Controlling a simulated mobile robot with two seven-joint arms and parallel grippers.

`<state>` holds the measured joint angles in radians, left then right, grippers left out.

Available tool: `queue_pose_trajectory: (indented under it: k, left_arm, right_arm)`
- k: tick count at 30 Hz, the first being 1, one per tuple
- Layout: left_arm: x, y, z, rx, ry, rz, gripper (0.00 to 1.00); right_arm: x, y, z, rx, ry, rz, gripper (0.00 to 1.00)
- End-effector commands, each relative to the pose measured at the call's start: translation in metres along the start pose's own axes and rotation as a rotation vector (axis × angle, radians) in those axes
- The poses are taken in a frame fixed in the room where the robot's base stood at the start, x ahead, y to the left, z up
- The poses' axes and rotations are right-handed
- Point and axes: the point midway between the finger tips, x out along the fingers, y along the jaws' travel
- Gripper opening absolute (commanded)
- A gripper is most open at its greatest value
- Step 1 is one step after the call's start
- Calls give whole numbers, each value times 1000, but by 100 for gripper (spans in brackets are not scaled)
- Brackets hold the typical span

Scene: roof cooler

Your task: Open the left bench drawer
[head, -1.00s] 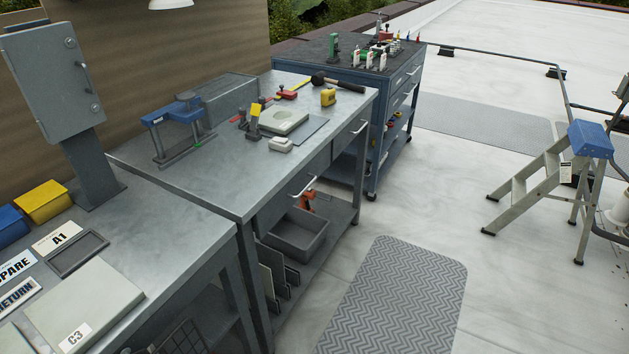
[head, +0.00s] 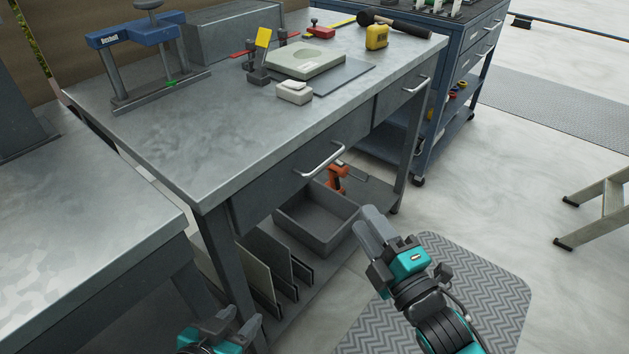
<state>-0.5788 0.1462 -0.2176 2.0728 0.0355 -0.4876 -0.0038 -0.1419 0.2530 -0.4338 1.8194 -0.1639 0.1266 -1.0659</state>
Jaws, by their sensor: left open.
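The left bench drawer (head: 268,192) is the dark grey front under the left part of the metal workbench top (head: 205,140). It looks shut, flush with the bench frame. Its silver bar handle (head: 322,162) shows clear and nothing touches it. My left gripper (head: 232,322) is at the bottom edge, low in front of the bench's left leg, open and apart from the handle. My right gripper (head: 368,232) is below and right of the handle, in front of the lower shelf; its fingers lie close together and I cannot tell if they meet.
A second drawer (head: 400,98) with its own handle is to the right. A grey bin (head: 315,218) and upright panels (head: 272,262) sit on the lower shelf. A blue cart (head: 455,85) stands behind right. A grey mat (head: 475,285) lies on the open floor in front.

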Motion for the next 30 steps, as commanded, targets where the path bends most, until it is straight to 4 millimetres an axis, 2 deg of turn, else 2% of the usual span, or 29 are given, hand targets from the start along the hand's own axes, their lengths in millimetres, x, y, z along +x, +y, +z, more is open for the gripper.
queue_pose_trajectory:
  k: [1,8,21,25,30]
  left_arm:
    - [5,0,7,0,1,2,43]
    - [4,2,13,-2,-13,6,43]
    - [11,5,23,-4,-18,17,43]
    - [13,6,23,-4,-17,21,43]
    - [14,8,17,-9,-3,25,43]
  right_arm:
    - [2,-6,-1,-41,17,17,35]
    - [19,-1,-5,-100,36,40,35]
    - [102,1,-8,-95,35,40,35]
    - [120,2,-8,-95,34,38,35]
    - [132,2,-8,-95,34,36,35]
